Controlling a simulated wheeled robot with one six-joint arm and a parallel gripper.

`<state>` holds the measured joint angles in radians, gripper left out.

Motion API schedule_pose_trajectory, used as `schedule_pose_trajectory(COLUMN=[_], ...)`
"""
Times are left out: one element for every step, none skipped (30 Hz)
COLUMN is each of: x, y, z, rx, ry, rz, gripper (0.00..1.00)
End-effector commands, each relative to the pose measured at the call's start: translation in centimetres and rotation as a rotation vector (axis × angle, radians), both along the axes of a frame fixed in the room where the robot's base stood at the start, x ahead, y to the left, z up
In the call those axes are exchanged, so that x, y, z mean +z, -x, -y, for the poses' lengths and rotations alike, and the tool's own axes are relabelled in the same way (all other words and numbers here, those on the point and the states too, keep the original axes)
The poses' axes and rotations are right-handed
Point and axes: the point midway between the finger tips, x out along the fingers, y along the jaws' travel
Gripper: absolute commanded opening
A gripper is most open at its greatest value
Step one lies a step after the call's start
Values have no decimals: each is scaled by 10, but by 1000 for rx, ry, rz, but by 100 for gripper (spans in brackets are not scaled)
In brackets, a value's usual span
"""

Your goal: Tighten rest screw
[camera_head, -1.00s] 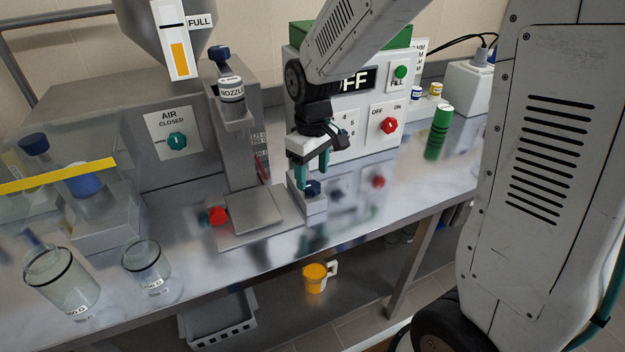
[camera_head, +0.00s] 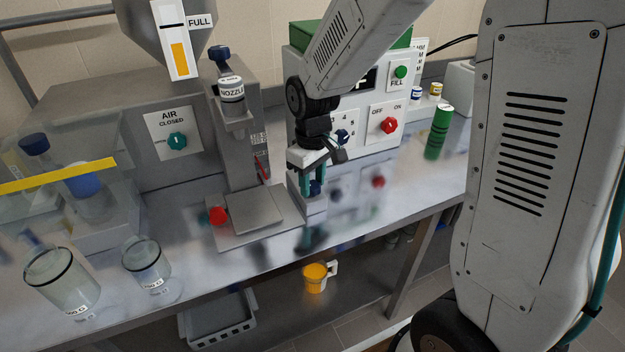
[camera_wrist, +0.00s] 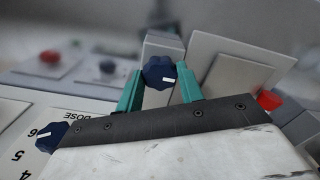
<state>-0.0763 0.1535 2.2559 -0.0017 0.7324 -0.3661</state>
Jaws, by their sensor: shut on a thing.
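A dark blue lobed knob with a white mark, which I take for the rest screw (camera_wrist: 158,72), sits on a small pale block (camera_head: 316,206) beside the square metal plate (camera_head: 250,212). My gripper (camera_head: 315,184) points down over the block with its two teal fingers on either side of the knob. In the wrist view my gripper (camera_wrist: 160,82) is shut on the knob, whose lobes and mark show between the fingertips. In the head view the fingers partly hide the knob.
A red knob (camera_head: 218,215) is at the plate's left edge. The control box (camera_head: 372,125) with its red switch stands behind my gripper. A green cylinder (camera_head: 438,132) stands to the right. Glass beakers (camera_head: 62,280) stand at the front left. A yellow mug (camera_head: 315,278) is below.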

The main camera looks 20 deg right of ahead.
Motion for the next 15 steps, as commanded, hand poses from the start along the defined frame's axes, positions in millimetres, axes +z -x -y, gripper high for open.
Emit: schedule_pose_trajectory(x=[0,0,0,0,0,0,0,0,0,0,0,0,0,0,0], y=[0,0,0,0,0,0,0,0,0,0,0,0,0,0,0], z=[0,0,0,0,0,0,0,0,0,-1,-1,-1,-1,-1,-1], rx=[-10,-19,-34,-46,-61,-83,-102,-122,-151,-175,-201,-236,-263,-291,-329], ry=[0,0,0,0,0,-1,-1,-1,-1,-1,-1,-1,-1,-1,-1], rz=[1,1,1,1,1,1,1,1,1,1,1,1,1,1,1], gripper=[14,14,14,14,14,14,14,14,14,14,14,14,14,14,14])
